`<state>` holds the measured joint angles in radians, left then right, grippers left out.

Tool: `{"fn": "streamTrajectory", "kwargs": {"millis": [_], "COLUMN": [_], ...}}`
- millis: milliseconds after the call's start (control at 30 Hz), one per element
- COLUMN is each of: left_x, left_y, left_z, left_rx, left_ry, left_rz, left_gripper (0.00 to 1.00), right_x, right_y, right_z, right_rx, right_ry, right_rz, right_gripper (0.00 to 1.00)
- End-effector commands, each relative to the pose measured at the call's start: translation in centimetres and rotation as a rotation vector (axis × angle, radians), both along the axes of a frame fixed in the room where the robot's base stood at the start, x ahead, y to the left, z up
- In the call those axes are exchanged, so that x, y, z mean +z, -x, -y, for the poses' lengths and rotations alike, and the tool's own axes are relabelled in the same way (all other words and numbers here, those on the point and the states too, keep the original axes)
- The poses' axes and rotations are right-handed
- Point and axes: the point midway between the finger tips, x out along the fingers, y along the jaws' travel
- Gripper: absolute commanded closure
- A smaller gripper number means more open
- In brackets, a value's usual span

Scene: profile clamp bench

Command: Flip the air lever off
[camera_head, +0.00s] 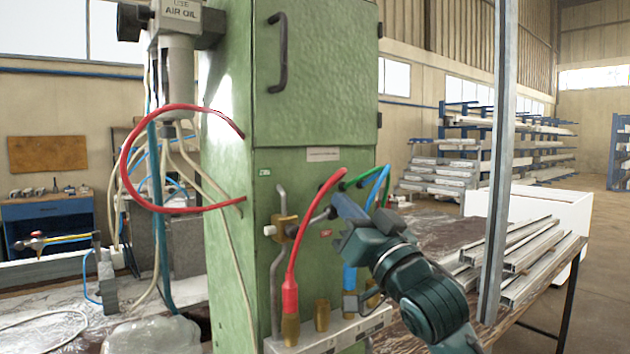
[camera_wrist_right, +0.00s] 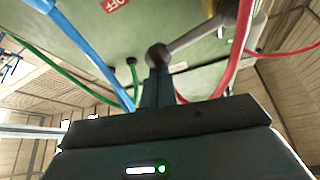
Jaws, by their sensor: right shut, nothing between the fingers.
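The air lever (camera_head: 320,216) is a grey bar with a round dark knob, on a brass valve (camera_head: 285,229) on the green cabinet's front. In the right wrist view the lever (camera_wrist_right: 196,37) runs from upper right to its knob, just beyond my fingertips. My right gripper (camera_head: 342,203) is shut and empty, with its fingers at the knob end. In the wrist view its narrow fingers (camera_wrist_right: 157,85) overlap the knob's lower edge; I cannot tell whether they touch. A red OFF label (camera_wrist_right: 115,4) shows at the top of that view. My left gripper is not in view.
A red hose (camera_head: 305,225) arches close left of my right gripper. Green and blue hoses (camera_head: 381,182) pass just behind it. Brass fittings (camera_head: 322,315) stand below. A metal post (camera_head: 497,150) and stacked profiles (camera_head: 520,255) are to the right.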

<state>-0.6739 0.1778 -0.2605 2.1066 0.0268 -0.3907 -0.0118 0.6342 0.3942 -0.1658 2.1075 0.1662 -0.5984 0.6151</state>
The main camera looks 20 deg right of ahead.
Motion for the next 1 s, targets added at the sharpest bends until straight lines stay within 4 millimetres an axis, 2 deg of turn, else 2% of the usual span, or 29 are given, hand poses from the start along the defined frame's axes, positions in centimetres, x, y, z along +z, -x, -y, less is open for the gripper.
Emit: {"fn": "streamTrajectory", "kwargs": {"millis": [167, 500, 1000], "left_x": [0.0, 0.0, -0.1], "left_y": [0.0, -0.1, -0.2], "left_z": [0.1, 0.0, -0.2], "left_rx": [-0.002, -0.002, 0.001], "left_ry": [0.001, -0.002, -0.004], "left_rz": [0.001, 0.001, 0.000], "left_gripper": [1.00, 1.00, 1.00], "right_x": [-1.0, -1.9, -2.0], "right_y": [-0.1, -0.2, -0.1], "right_z": [0.2, 0.5, 0.5], "right_rx": [0.002, -0.001, 0.000], "right_ry": [-0.114, -0.101, -0.100], "right_rz": [-0.041, -0.037, -0.035], "right_gripper": [1.00, 1.00, 1.00]}}
